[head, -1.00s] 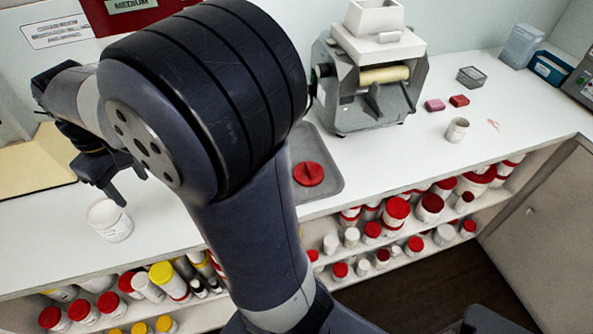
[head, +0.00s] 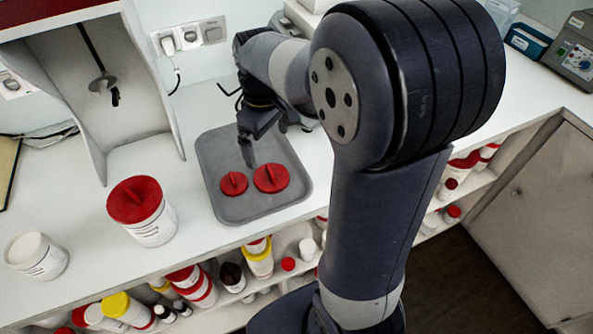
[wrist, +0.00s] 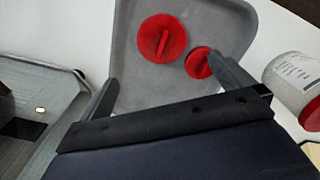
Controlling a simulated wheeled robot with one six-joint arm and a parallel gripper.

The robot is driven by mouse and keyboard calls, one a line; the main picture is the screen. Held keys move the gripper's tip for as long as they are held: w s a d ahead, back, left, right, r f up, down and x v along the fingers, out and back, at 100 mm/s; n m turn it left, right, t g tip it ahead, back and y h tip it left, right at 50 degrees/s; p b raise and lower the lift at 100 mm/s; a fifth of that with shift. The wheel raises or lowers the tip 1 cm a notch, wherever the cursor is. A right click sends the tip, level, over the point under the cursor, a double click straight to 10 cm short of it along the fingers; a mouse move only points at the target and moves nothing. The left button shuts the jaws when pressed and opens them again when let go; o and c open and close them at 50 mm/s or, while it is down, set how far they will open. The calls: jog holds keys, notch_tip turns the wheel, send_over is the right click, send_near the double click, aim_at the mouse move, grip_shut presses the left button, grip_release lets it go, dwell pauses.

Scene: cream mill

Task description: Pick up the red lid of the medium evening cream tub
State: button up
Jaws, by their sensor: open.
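Two red lids lie on the grey tray (head: 215,150), each with a raised grip bar. The larger lid (head: 271,178) is on the right and the smaller lid (head: 233,183) on the left in the head view. I cannot tell for sure which is the medium one. In the wrist view the larger lid (wrist: 175,30) lies ahead, between the lines of the fingers; the smaller lid (wrist: 197,64) is partly hidden by the right finger. My gripper (head: 247,152) is open and empty, above the tray and apart from both lids; its fingers also show in the wrist view (wrist: 166,82).
A white tub with a red lid on (head: 152,228) stands left of the tray; it also shows in the wrist view (wrist: 292,75). A white tub without a red lid (head: 36,258) stands farther left. A grey-framed machine (head: 165,95) stands behind. Shelves below hold several tubs.

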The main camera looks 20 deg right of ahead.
send_over(271, 171)
jog(key=f, duration=0.4)
jog(key=shift+w+f, duration=0.35)
jog(key=shift+f, duration=0.05)
jog(key=shift+s+f+p, duration=0.15)
jog(key=shift+f, duration=1.25)
jog(key=shift+s+f+p, duration=0.15)
jog(key=shift+f, duration=1.2)
jog(key=shift+c, duration=0.2)
jog(key=c, duration=0.9)
